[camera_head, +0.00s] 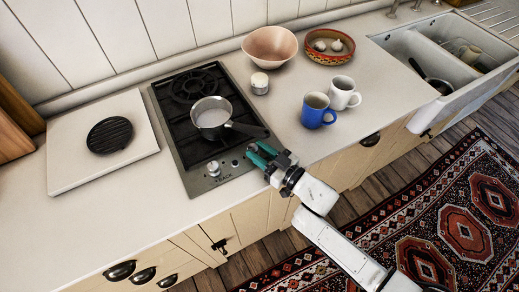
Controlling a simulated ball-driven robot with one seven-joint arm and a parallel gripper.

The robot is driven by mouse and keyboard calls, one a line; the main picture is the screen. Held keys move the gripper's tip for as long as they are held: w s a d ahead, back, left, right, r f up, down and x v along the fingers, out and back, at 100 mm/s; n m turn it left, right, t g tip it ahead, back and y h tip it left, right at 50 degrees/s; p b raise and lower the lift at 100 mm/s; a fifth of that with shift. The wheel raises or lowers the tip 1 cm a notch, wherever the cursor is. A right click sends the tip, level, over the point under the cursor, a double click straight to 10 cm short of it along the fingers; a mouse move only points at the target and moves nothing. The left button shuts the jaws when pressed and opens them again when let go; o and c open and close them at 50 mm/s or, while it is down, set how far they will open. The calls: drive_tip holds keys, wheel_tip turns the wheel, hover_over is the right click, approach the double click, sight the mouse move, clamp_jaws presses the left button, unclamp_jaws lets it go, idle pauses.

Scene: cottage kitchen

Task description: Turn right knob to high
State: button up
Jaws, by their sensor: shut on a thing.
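The black two-burner gas hob (172,118) is set in the white counter, with a metal control strip along its front edge. The left knob (213,168) shows on that strip. My gripper (258,156) reaches in from the lower right with its green fingers at the right end of the strip, where the right knob is. The fingers are shut on the right knob and hide most of it, so its pointer cannot be read. A metal saucepan (212,116) stands on the front burner, its dark handle pointing right above my gripper.
A blue mug (317,111) and a white mug (343,93) stand right of the hob. A small lidded jar (260,83), a pink bowl (270,46) and a patterned bowl (330,46) are behind. A white board (75,168) lies left.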

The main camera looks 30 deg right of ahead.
idle(0.3)
drive_tip(key=o, duration=1)
drive_tip(key=shift+o, duration=0.2)
drive_tip(key=b+v, duration=0.2)
drive_tip(key=v, duration=0.8)
drive_tip(key=shift+s, duration=0.35)
drive_tip(key=shift+d, duration=0.1)
